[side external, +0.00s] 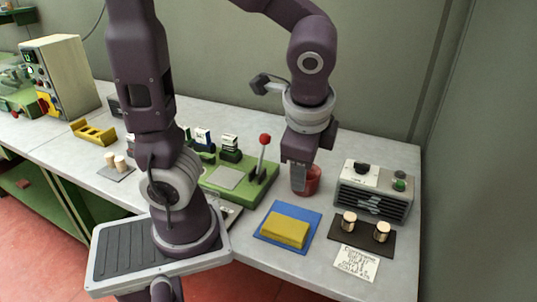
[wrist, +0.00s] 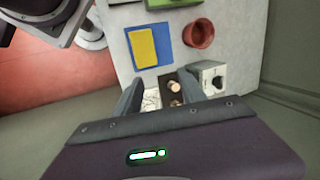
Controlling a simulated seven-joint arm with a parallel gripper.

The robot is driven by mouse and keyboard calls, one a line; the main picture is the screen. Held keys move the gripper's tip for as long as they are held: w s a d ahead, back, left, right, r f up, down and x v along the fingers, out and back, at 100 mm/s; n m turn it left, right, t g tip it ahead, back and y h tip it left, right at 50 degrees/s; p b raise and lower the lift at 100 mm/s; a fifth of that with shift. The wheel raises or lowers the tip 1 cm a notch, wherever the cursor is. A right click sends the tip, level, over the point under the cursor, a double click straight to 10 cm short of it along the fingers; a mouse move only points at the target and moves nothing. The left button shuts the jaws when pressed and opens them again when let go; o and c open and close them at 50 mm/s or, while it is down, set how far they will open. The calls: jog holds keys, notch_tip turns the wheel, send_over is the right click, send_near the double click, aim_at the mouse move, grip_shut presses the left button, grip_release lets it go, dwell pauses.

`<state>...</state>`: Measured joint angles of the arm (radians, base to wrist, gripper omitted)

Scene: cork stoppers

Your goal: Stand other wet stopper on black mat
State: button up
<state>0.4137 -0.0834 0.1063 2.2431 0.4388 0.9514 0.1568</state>
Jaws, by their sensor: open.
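The black mat (side external: 364,244) lies at the front right of the table. Two cork stoppers, one on the left (side external: 349,222) and one on the right (side external: 382,232), stand upright on it, pale on top with darker sides. In the wrist view, the black mat (wrist: 185,76) and its stoppers, one higher (wrist: 175,86) and one lower, show between the fingers. My gripper (side external: 298,189) is open and empty, fingers down; in the side view it overlaps the red pot (side external: 314,181). The pot also shows in the wrist view (wrist: 200,33). I cannot see inside the pot, nor tell which stoppers are wet.
A yellow sponge (side external: 285,231) lies on a blue mat (side external: 291,209). A handwritten card (side external: 356,263) lies before the black mat. A vented box (side external: 374,190) stands behind it. A green device with a red-knobbed lever (side external: 264,140) and pale stoppers on a grey mat (side external: 116,174) are left.

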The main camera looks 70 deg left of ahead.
jog(key=s+d+r+n+t+h, duration=0.1)
jog(key=s+r+n+t+h, duration=0.2)
jog(key=s+r+n, duration=0.2)
jog(key=shift+s+d+n+t, duration=0.3)
jog(key=shift+s+d+n, duration=0.1)
jog(key=shift+s+n, duration=1.1)
